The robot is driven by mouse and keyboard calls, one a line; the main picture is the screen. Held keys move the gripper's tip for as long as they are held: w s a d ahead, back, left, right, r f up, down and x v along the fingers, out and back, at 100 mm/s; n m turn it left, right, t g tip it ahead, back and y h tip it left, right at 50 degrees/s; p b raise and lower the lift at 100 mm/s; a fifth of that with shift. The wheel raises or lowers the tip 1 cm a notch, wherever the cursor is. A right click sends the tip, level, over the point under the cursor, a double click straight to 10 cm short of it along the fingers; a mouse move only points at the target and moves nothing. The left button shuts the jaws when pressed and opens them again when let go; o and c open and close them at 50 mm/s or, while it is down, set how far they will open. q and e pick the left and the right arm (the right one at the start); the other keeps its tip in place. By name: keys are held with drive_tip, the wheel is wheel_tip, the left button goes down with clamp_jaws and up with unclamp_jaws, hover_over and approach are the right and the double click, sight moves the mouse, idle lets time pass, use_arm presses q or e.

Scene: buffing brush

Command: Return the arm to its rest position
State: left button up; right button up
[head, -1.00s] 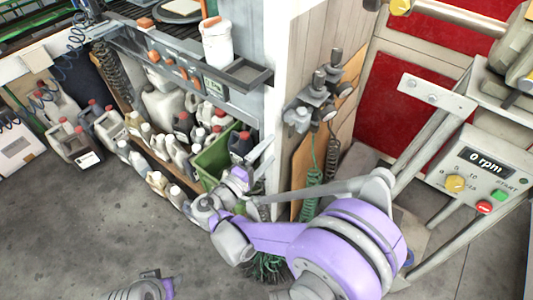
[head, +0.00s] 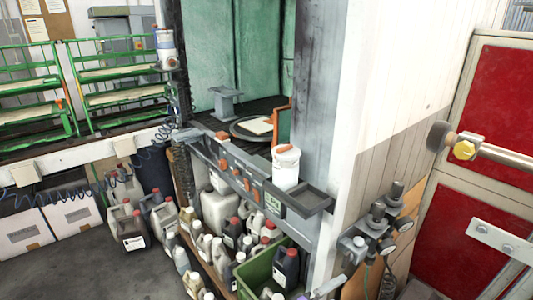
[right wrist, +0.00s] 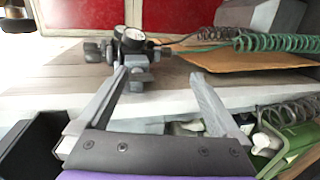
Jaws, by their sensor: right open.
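My right gripper (right wrist: 162,84) shows in the right wrist view. Its two grey fingers are spread wide apart with nothing between them. The pressure regulator with its gauge (right wrist: 132,40) shows beyond the fingers; I cannot tell the exact gap. In the head view the right arm's purple links are out of sight; a small grey piece at the bottom edge may be part of this gripper. My left gripper is in neither current view.
Regulators (head: 375,228) are mounted on the wall corner. A shelf of jugs (head: 232,232), a green crate (head: 262,268) and a grey ledge tray (head: 308,198) stand to their left. A machine shaft (head: 500,155) juts in at right. Grey floor (head: 80,270) is clear at lower left.

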drive_tip(key=s+d+f+m+g+y, duration=0.1)
drive_tip(key=s+d+f+g+y, duration=0.15)
drive_tip(key=s, duration=0.35)
drive_tip(key=s+d+f+m+g+y, duration=0.2)
drive_tip(key=s+d+y, duration=0.15)
drive_tip(key=s, duration=0.25)
drive_tip(key=s+a+f+m+y, duration=0.2)
drive_tip(key=s+a+m+y, duration=0.35)
drive_tip(key=s, duration=0.55)
use_arm(q)
wheel_tip(320, 180, up, 20)
drive_tip(key=w+p, duration=0.1)
drive_tip(key=p, duration=1.6)
drive_tip(key=shift+w+t, duration=0.35)
drive_tip(key=shift+t, duration=0.05)
use_arm(e)
wheel_tip(320, 180, up, 19)
drive_tip(key=w+n+t+y, duration=0.1)
drive_tip(key=w, duration=0.1)
drive_tip(key=shift+w+a+r, duration=0.2)
drive_tip(key=shift+w+a, duration=0.05)
use_arm(q)
drive_tip(key=shift+s+f, duration=0.1)
use_arm(e)
drive_tip(key=shift+s+n, duration=0.1)
drive_tip(key=shift+n, duration=0.15)
